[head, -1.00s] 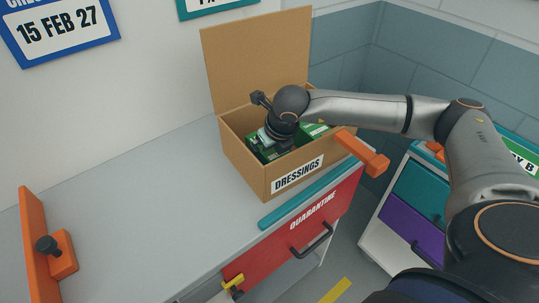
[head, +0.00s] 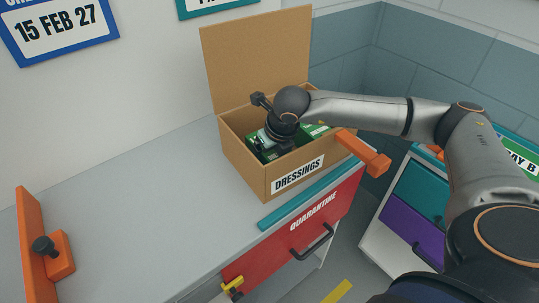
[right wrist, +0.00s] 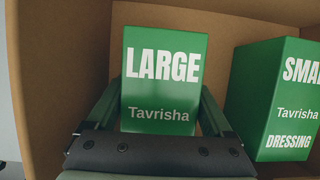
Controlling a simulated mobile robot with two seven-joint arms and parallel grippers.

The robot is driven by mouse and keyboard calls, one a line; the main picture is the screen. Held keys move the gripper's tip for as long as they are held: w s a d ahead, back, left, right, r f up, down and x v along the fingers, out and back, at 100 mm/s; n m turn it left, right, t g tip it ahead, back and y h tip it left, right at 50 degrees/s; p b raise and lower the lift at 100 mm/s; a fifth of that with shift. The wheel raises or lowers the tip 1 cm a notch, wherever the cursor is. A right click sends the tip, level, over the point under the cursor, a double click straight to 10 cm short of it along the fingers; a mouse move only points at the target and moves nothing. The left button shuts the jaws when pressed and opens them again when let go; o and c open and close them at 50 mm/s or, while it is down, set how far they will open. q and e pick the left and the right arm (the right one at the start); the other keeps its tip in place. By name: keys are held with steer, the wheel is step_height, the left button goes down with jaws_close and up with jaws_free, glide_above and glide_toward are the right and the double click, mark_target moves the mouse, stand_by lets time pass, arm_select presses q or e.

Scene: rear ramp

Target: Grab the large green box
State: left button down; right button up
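The large green box (right wrist: 163,80), marked LARGE and Tavrisha, stands inside the cardboard DRESSINGS box (head: 245,162). In the right wrist view my right gripper (right wrist: 161,100) has its fingers spread wide, one on each side of the large box. The fingertips lie close along its side edges; whether they touch it cannot be made out. In the head view my right gripper (head: 277,140) reaches down into the cardboard box and covers part of the green boxes. My left gripper is not in view.
A small green box (right wrist: 275,98) stands to the right of the large one in the same cardboard box. The cardboard walls are close around the gripper, and the lid stands up behind. The grey counter (head: 150,200) is clear to the left. An orange bracket (head: 363,152) sits at the right.

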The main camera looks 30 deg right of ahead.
steer(key=c, duration=1.1)
